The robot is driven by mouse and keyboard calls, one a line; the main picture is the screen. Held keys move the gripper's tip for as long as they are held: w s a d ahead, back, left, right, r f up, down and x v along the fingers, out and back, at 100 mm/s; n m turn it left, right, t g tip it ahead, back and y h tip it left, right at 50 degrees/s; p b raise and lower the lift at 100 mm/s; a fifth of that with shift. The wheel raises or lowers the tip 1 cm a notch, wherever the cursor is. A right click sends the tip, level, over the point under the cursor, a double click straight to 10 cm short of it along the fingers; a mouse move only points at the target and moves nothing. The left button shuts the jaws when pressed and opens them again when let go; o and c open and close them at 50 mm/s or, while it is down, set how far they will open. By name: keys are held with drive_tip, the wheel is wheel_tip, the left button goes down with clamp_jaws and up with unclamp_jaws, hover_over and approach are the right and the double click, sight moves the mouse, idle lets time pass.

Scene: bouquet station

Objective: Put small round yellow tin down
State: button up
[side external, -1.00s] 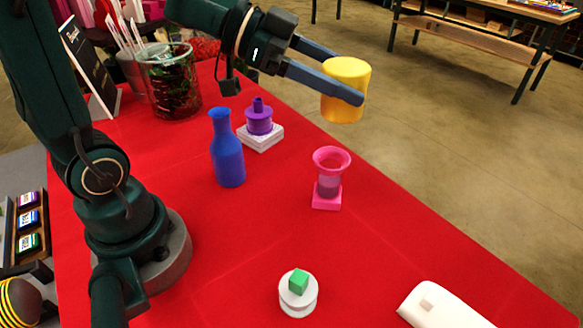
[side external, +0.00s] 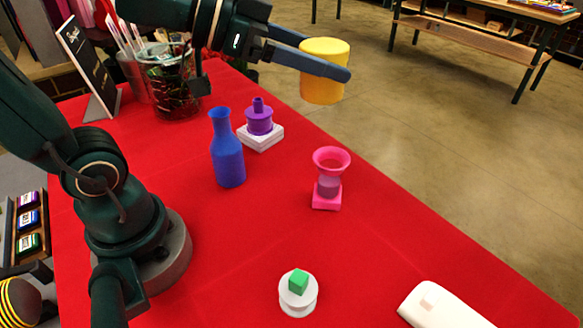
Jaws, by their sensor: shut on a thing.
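The small round yellow tin (side external: 322,82) is held in the air, upright, in the side external view. It appears above the table's far right edge, with the floor behind it. My gripper (side external: 335,62) is shut on the tin, with one blue-grey finger across its near side and the other behind it. The far finger is partly hidden by the tin. The red tabletop (side external: 400,250) lies below.
A blue bottle (side external: 227,150), a purple piece (side external: 259,120) on a white block (side external: 260,137), and a pink funnel-topped stand (side external: 328,180) stand mid-table. A green cube (side external: 298,281) sits on a white round piece (side external: 297,298). A white object (side external: 440,305) lies front right. Red cloth between them is bare.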

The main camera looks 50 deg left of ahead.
sight(316, 95)
drive_tip(key=d+f, duration=0.3)
drive_tip(key=d, duration=0.3)
drive_tip(key=a+n+y, duration=0.1)
drive_tip(key=s+a+n+t+y, duration=0.1)
drive_tip(key=n+y, duration=0.1)
drive_tip(key=a+f+n+y, duration=0.1)
drive_tip(key=a+y, duration=0.1)
drive_tip(key=shift+s+f, duration=0.1)
drive_tip(key=shift+s, duration=0.05)
drive_tip(key=s+a+f+n+g+y, duration=0.1)
drive_tip(key=a+f+n+g+y, duration=0.1)
drive_tip(key=a+n+g+y, duration=0.65)
drive_tip(key=a+f+n+g+y, duration=0.35)
drive_tip(key=a+n+y, duration=0.25)
drive_tip(key=a+n, duration=0.7)
drive_tip(key=s+a+f+n+g+h, duration=0.25)
drive_tip(key=s+a+f+g, duration=0.25)
drive_tip(key=s+a+g, duration=0.5)
drive_tip(key=shift+w+a+f+n+t+y, duration=0.15)
drive_tip(key=shift+w+f+t, duration=0.2)
drive_tip(key=shift+f, duration=0.75)
drive_tip(key=shift+w+a+f+n+t+y, duration=0.15)
drive_tip(key=shift+f+t, duration=0.3)
drive_tip(key=shift+f, duration=0.65)
drive_tip(key=shift+w+a+f+n+t+y, duration=0.1)
drive_tip(key=shift+w+a+f+t+y, duration=0.25)
drive_tip(key=shift+f, duration=0.75)
drive_tip(key=shift+s+d+f+h, duration=0.15)
drive_tip(key=shift+f+h, duration=0.1)
drive_tip(key=shift+f, duration=0.35)
